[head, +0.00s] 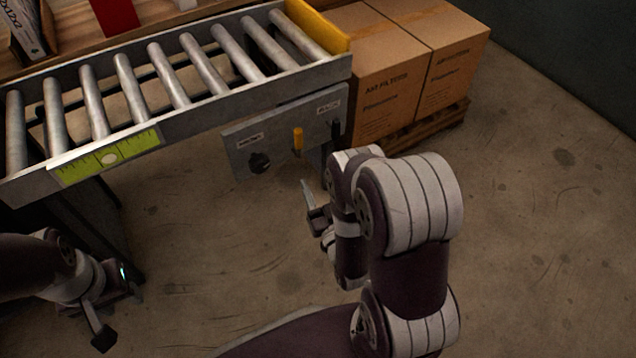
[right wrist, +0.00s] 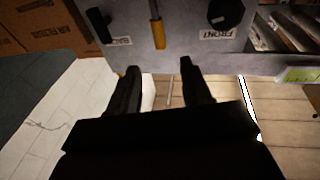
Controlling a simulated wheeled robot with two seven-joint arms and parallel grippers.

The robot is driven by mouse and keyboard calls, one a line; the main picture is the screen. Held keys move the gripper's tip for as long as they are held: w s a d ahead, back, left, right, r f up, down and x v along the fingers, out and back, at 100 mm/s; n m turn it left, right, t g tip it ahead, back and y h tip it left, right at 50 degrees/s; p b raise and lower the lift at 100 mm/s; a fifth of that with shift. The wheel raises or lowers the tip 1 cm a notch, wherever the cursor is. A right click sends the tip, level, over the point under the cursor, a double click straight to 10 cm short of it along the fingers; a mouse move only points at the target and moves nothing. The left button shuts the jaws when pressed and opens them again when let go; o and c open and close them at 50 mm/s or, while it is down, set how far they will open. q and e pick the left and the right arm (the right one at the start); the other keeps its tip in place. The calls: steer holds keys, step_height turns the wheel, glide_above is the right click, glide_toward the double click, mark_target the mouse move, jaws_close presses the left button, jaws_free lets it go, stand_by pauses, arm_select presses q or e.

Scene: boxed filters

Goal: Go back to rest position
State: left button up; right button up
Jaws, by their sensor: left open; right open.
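My left gripper (head: 120,314) is at the lower left of the head view, low beside the conveyor's leg. Its fingers are apart and nothing shows between them. My right gripper (head: 315,212) is in front of and below the control panel (head: 275,133). In the right wrist view its two fingers (right wrist: 159,70) are spread and empty, pointing toward the panel. The panel's yellow-handled lever (head: 298,142) stands clear of the fingers; it also shows in the right wrist view (right wrist: 157,32). A black knob (head: 259,162) sits left of the lever in the head view.
A roller conveyor (head: 105,162) with a yellow end plate (head: 322,28) crosses the upper left. Cardboard filter boxes (head: 388,90) stand on a pallet (head: 452,120) to its right. A wooden shelf (head: 150,20) lies behind. Floor (head: 540,250) at the right is clear.

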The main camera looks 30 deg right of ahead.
stand_by(0.4)
steer(key=w+a+r+n+g+y+p, duration=0.1)
steer(key=w+a+r+g+y+p, duration=0.1)
steer(key=w+r+g+p, duration=0.6)
steer(key=s+a+r+g+p, duration=0.25)
steer(key=s+r+g, duration=0.25)
steer(key=s+r, duration=0.45)
steer(key=s+a+r+g+p, duration=0.2)
steer(key=s+r+g+p, duration=0.25)
steer(key=s+r, duration=0.5)
step_height(320, 180, up, 35)
steer(key=p, duration=3.6)
steer(key=shift+s+d+f+g, duration=0.15)
steer(key=shift+s+d+g, duration=0.1)
steer(key=shift+s+g, duration=0.15)
